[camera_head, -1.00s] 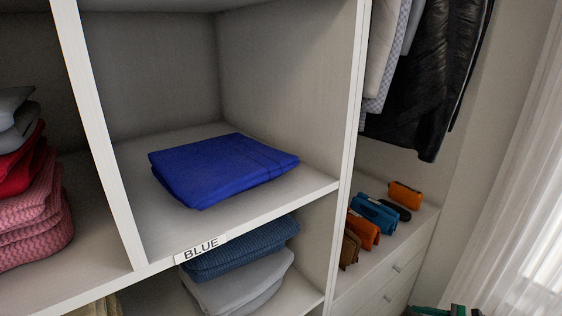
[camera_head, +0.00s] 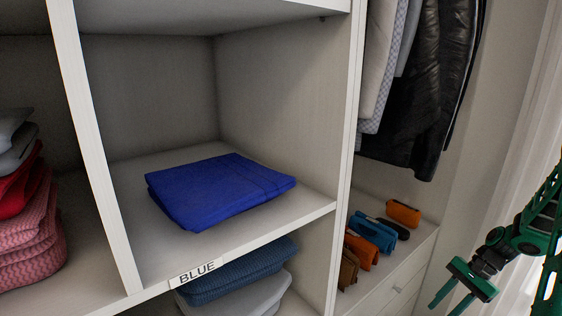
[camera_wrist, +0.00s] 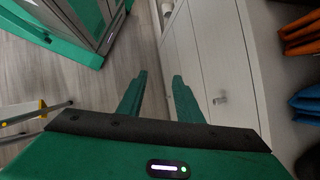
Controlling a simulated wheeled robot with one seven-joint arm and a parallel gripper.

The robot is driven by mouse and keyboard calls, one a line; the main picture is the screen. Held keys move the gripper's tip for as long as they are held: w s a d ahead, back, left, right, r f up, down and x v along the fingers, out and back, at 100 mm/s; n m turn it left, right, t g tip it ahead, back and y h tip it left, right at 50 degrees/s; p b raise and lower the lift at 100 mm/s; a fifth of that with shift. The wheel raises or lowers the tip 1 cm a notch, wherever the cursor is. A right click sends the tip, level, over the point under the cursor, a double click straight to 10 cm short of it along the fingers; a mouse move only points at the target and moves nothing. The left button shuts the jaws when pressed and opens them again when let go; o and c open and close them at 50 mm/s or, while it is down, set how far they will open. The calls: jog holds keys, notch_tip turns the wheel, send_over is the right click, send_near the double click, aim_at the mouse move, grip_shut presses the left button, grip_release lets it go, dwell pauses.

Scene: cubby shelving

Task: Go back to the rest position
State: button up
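My gripper (camera_head: 452,302) is at the lower right of the head view, in front of the drawers and right of the shelving. Its two green fingers point down and are apart, with nothing between them. The wrist view also shows the open fingers (camera_wrist: 158,98), with floor and the white drawer fronts beyond them. A folded blue cloth (camera_head: 220,190) lies flat in the cubby labelled BLUE (camera_head: 197,272), well away from my gripper.
White drawers (camera_head: 385,290) stand near my gripper, with a knob (camera_wrist: 220,99) sticking out. Several orange, blue and brown pouches (camera_head: 372,233) sit on top. Dark and light clothes (camera_head: 425,90) hang above. Pale curtains (camera_head: 530,60) are at the right. Wooden floor (camera_wrist: 45,75) is partly open.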

jog(key=s+a+r+n+h, duration=0.35)
jog(key=s+r, duration=0.45)
jog(key=r, duration=0.3)
jog(key=s+a+r+n+h, duration=0.25)
jog(key=s+a+r, duration=0.35)
jog(key=r, duration=0.5)
jog(key=s+a+r+n, duration=0.2)
jog(key=s, duration=0.7)
jog(key=shift+t, duration=0.3)
jog(key=shift+r, duration=0.1)
